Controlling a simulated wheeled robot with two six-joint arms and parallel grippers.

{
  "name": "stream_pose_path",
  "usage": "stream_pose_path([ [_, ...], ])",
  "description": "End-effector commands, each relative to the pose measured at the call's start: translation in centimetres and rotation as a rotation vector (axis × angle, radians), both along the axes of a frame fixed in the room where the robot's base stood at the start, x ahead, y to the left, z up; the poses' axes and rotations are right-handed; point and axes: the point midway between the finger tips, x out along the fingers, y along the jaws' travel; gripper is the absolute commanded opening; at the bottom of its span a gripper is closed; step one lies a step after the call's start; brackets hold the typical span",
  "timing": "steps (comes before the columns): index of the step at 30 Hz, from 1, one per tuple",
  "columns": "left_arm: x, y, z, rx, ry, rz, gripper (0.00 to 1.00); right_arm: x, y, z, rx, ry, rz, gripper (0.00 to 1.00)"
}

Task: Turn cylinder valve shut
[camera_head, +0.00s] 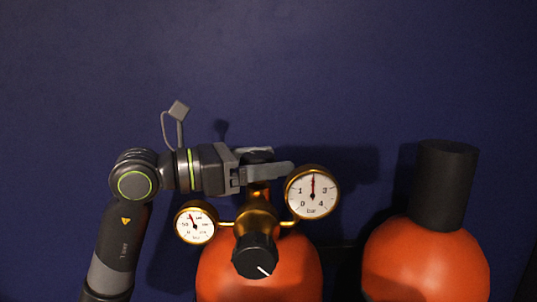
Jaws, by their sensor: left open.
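An orange gas cylinder (222,275) stands at the bottom middle in the head view. A brass regulator (258,219) sits at its top, with a black knob (255,257) bearing a white mark at the front. A larger gauge (312,193) is at the right and a smaller gauge (195,223) at the lower left. My left gripper (274,163) comes in from the left and is open, its fingers at the top of the regulator behind the larger gauge's left side. The cylinder valve is largely hidden by the fingers; I cannot tell whether they touch it. My right gripper is not in view.
A second orange cylinder (425,268) with a black cap (445,185) stands at the right, apart from the first. A dark blue wall (350,70) is behind. The space above the cylinders is clear.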

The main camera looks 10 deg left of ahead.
Motion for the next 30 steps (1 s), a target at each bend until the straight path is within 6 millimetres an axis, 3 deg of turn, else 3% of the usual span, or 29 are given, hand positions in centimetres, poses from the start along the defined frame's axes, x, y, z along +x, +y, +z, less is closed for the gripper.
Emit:
stream_pose_path([
  [13,0.27,-0.51,-0.02,0.001,0.001,0.000,0.69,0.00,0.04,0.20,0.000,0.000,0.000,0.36],
  [23,0.26,-0.49,-0.01,0.001,0.001,0.000,0.26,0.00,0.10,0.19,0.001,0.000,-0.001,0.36],
  [30,0.27,-0.49,-0.09,0.000,0.000,-0.018,0.26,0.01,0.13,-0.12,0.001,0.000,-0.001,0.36],
])
